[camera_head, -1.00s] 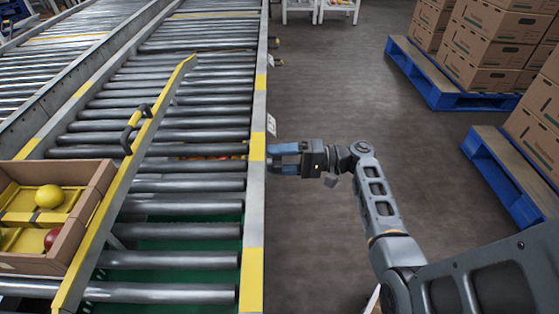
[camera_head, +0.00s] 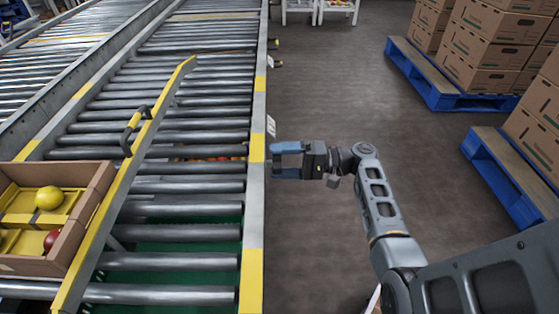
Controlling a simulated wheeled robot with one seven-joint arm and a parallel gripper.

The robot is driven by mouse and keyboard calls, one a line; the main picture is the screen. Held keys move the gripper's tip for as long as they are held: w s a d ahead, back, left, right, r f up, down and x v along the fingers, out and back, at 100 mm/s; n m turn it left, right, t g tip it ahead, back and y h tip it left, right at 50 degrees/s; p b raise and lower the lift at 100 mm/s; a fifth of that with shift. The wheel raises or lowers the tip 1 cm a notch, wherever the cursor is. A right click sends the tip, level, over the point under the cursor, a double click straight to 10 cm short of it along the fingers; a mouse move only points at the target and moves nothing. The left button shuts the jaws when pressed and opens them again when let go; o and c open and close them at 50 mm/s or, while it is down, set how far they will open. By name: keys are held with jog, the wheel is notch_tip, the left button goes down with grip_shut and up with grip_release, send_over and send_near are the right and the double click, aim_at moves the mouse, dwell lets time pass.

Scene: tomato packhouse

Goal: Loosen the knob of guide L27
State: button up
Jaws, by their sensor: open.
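The yellow guide (camera_head: 124,184) runs diagonally across the conveyor rollers, with a black and yellow handle (camera_head: 133,130) on its upper side. I cannot make out an L27 label on it, and I cannot make out its knob. My gripper (camera_head: 276,159) has blue fingers and is at the outer side of the conveyor's right rail (camera_head: 256,190), pointing left. Its jaws are open, with nothing seen between them. A small white tag (camera_head: 271,126) is on the rail just above the gripper.
A cardboard box (camera_head: 98,180) with yellow trays and tomatoes stands against the guide's left side. Red fruit shows below the rollers near the rail. Blue pallets (camera_head: 440,92) with stacked cartons (camera_head: 492,50) stand at the right. The floor between is clear.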

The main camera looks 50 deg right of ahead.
jog(key=p+v, duration=0.1)
jog(key=v, duration=0.6)
jog(key=shift+s, duration=0.1)
dwell(0.4)
jog(key=s+a+f+g+h, duration=0.3)
jog(key=s+a+f+h, duration=0.1)
jog(key=s+a+f, duration=0.3)
jog(key=s+a+f+g+h, duration=0.35)
jog(key=a+f, duration=0.25)
jog(key=f, duration=0.3)
jog(key=s+a+r+n+h, duration=0.2)
jog(key=s+a+h, duration=0.1)
jog(key=s, duration=0.4)
jog(key=s+a+r+n+t, duration=0.2)
jog(key=a+r+n, duration=0.1)
jog(key=r, duration=0.6)
jog(key=s+a+r+n+t, duration=0.2)
jog(key=s+a+r+t, duration=0.1)
jog(key=r, duration=0.5)
jog(key=s+a+r+n+t, duration=0.2)
jog(key=a+r+n, duration=0.15)
jog(key=r, duration=0.55)
notch_tip(320, 180, up, 27)
jog(key=p, duration=2.6)
jog(key=shift+s+p, duration=0.25)
jog(key=shift+p, duration=0.1)
